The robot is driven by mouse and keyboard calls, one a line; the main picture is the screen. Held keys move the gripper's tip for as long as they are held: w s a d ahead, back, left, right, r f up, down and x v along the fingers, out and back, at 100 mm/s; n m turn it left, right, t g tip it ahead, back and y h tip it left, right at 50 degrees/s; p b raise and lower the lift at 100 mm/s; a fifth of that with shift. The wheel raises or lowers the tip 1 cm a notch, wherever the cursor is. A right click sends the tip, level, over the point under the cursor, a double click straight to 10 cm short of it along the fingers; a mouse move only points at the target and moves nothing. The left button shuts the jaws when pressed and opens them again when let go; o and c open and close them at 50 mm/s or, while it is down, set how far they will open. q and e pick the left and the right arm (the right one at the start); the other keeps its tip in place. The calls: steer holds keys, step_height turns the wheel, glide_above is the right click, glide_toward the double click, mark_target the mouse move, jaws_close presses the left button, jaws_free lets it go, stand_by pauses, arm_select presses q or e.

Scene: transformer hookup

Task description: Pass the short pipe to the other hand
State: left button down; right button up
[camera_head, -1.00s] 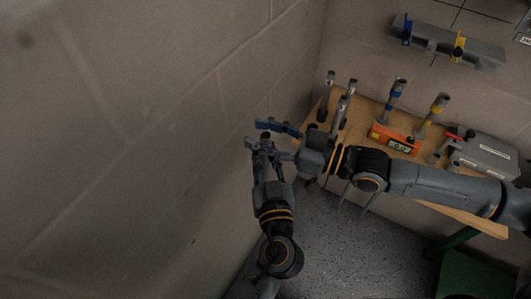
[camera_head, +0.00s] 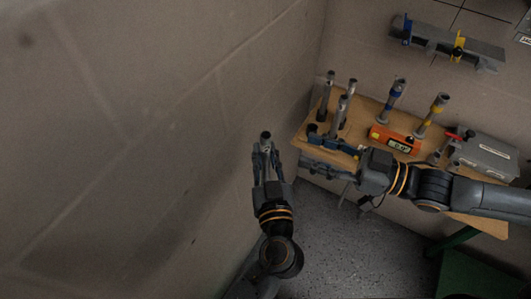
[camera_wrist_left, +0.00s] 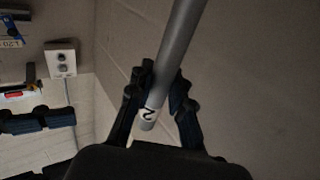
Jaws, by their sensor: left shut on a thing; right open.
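The short pipe (camera_head: 266,139) is a grey tube that stands up out of my left gripper (camera_head: 265,160), close to the left wall. In the left wrist view the pipe (camera_wrist_left: 177,50) runs up from between the fingers and has a white label with a dark mark near its lower end. My left gripper (camera_wrist_left: 160,105) is shut on it. My right gripper (camera_head: 325,158) is open and empty, to the right of the pipe and apart from it, at the front left edge of the table.
The wooden table (camera_head: 365,109) holds several upright grey pipes (camera_head: 326,95), a blue-banded post (camera_head: 394,98), a yellow-banded post (camera_head: 432,115), an orange meter (camera_head: 393,139) and a grey box (camera_head: 484,156). A bracket (camera_head: 450,42) is on the back wall. Open floor (camera_head: 320,240) lies in front.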

steer(key=w+d+f+m+t+h, duration=0.25)
steer(key=w+f+t+h, duration=0.2)
steer(key=w+f, duration=1.1)
steer(key=s+d+f+m+h, duration=0.1)
steer(key=d+f+h, duration=0.15)
steer(key=f, duration=0.55)
steer(key=s+d+f+m+g+h, duration=0.1)
steer(key=s+d+f+h, duration=0.15)
steer(key=f, duration=0.45)
steer(key=d+f+m+h, duration=0.2)
steer(key=d+f, duration=0.1)
steer(key=f, duration=0.5)
steer(key=s+d+f+m+g+h, duration=0.1)
steer(key=s+d+f+g+h, duration=0.15)
steer(key=s+f, duration=0.7)
steer(key=s+d+f+m+g+h, duration=0.1)
steer(key=s+f+g, duration=0.2)
steer(key=s+f, duration=0.65)
steer(key=s+a+f+m+g, duration=0.1)
steer(key=s+f+g, duration=0.1)
steer(key=s, duration=1)
steer(key=s+a+f+m+g+h, duration=0.1)
steer(key=s+f, duration=0.3)
steer(key=s, duration=0.9)
steer(key=shift+s+a+f+g, duration=0.2)
steer(key=shift+a+g, duration=0.25)
steer(key=shift+g, duration=0.45)
